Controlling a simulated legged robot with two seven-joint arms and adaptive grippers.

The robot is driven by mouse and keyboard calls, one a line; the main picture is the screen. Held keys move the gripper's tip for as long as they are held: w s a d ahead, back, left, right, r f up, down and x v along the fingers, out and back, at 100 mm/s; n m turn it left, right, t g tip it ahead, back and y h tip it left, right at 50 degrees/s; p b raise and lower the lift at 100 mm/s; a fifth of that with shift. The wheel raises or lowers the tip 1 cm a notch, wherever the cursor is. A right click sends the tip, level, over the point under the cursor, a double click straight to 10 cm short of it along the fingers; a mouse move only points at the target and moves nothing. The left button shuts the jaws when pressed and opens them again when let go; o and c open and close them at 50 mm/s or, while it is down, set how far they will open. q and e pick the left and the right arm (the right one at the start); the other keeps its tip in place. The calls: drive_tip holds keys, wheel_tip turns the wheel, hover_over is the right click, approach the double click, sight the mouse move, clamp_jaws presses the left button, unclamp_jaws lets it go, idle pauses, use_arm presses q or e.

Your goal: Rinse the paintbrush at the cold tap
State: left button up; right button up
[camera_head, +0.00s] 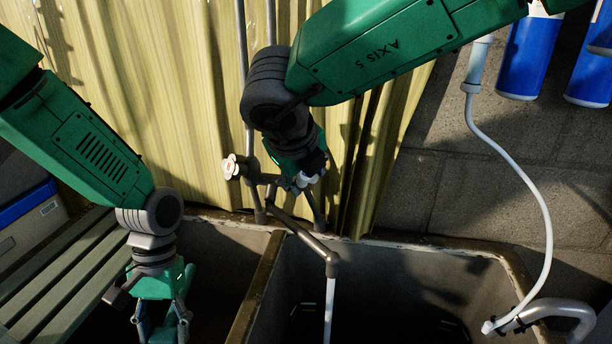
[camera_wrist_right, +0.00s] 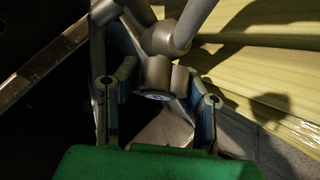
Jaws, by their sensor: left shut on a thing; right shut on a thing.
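My right gripper (camera_head: 308,180) is shut on the cold tap's handle, behind the sink. In the right wrist view its fingers (camera_wrist_right: 158,105) stand on either side of the handle, whose round cap (camera_wrist_right: 155,97) has a blue mark. The tap spout (camera_head: 310,242) reaches forward over the right basin. A pale stream of water (camera_head: 329,310) falls from its end. My left gripper (camera_head: 164,322) is low over the left basin, left of the stream and apart from it. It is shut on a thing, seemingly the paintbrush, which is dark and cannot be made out.
The other tap handle (camera_head: 232,167), with a pale cap, is left of my right gripper. A divider (camera_head: 257,285) separates the left basin from the right basin (camera_head: 400,290). A slatted bench (camera_head: 60,280) is at left. A white hose (camera_head: 540,205) hangs to the right basin's edge.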

use_arm(q)
drive_tip(key=shift+d+r, duration=0.1)
drive_tip(key=shift+r, duration=0.1)
use_arm(e)
drive_tip(key=shift+w+r, duration=0.2)
drive_tip(key=shift+r, duration=0.15)
use_arm(q)
drive_tip(key=shift+r+p, duration=0.55)
drive_tip(key=shift+p, duration=0.15)
use_arm(e)
drive_tip(key=shift+a+m+y, duration=0.15)
drive_tip(key=shift+m+y, duration=0.35)
use_arm(q)
drive_tip(key=shift+r+p, duration=0.65)
use_arm(e)
drive_tip(key=shift+r+m+g+y, duration=0.15)
drive_tip(key=shift+m+g+y, duration=0.25)
drive_tip(key=shift+m, duration=0.2)
use_arm(q)
drive_tip(key=shift+r+p, duration=0.9)
use_arm(e)
drive_tip(key=shift+m+g+y, duration=0.3)
drive_tip(key=shift+m+y, duration=0.7)
drive_tip(key=shift+m, duration=0.1)
use_arm(q)
drive_tip(key=shift+r, duration=0.1)
use_arm(e)
drive_tip(key=o, duration=1.2)
drive_tip(key=shift+s+f, duration=0.1)
drive_tip(key=shift+f, duration=0.15)
